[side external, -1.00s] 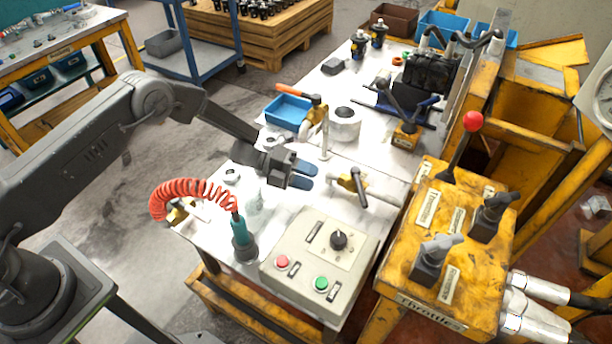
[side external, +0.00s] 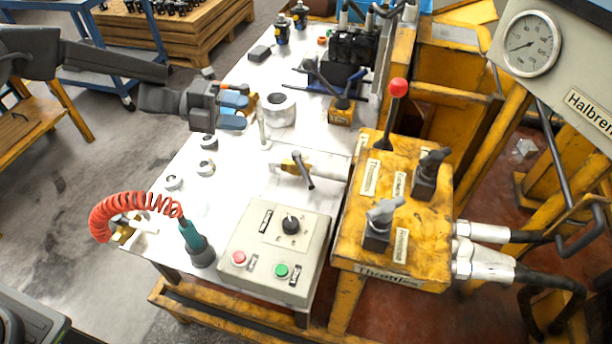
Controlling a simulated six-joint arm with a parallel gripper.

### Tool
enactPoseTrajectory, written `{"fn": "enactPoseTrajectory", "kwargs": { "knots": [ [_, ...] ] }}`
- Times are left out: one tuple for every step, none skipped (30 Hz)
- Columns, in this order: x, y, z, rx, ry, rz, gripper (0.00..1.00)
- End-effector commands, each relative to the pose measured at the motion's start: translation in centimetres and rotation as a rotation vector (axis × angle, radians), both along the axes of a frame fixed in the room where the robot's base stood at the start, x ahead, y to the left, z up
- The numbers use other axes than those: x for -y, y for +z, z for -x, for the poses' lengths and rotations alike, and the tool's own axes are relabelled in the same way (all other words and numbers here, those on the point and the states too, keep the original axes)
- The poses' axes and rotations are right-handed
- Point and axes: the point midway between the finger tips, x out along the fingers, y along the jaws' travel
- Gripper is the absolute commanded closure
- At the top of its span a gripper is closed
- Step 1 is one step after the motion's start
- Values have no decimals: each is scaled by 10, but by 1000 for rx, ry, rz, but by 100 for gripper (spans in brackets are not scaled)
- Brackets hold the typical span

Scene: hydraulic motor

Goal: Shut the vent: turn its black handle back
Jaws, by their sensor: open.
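The vent is probably the small brass valve (side external: 289,166) on a pale pipe in the middle of the white table. Its black handle (side external: 304,171) lies slanted across the pipe, pointing toward the near right. My gripper (side external: 240,112) is open, with its blue fingers apart and nothing visible between them. It is behind and to the left of the black handle, clear of it.
A control box (side external: 265,250) with a knob and red and green buttons stands in front. A yellow throttle box (side external: 350,245) with levers, one red-knobbed, is at right. A red coiled hose (side external: 120,205) is at left.

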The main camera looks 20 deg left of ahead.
Motion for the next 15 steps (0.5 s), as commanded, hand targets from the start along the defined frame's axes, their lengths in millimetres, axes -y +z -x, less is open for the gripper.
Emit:
{"fn": "enactPoseTrajectory", "kwargs": {
  "knots": [
    [10, -3, -9, 32, 44, -26, 57],
    [14, -3, -16, 51, 72, -40, 57],
    [20, -3, -23, 76, 110, -61, 57],
    [23, -2, -29, 96, 139, -76, 57],
    [27, -1, -35, 113, 168, -92, 57],
    [32, -1, -42, 135, 207, -116, 57],
    [36, 0, -48, 152, 238, -135, 57],
    [40, 1, -54, 168, 270, -155, 57],
    [46, 2, -61, 187, 314, -184, 57],
    [50, 2, -66, 201, 347, -209, 57],
    [54, 3, -71, 214, 382, -235, 57],
    [60, 5, -78, 228, 432, -273, 57],
    [64, 5, -82, 236, 469, -306, 57],
    [68, 6, -85, 241, 506, -341, 57],
    [74, 7, -89, 244, 554, -390, 57]
  ]
}}
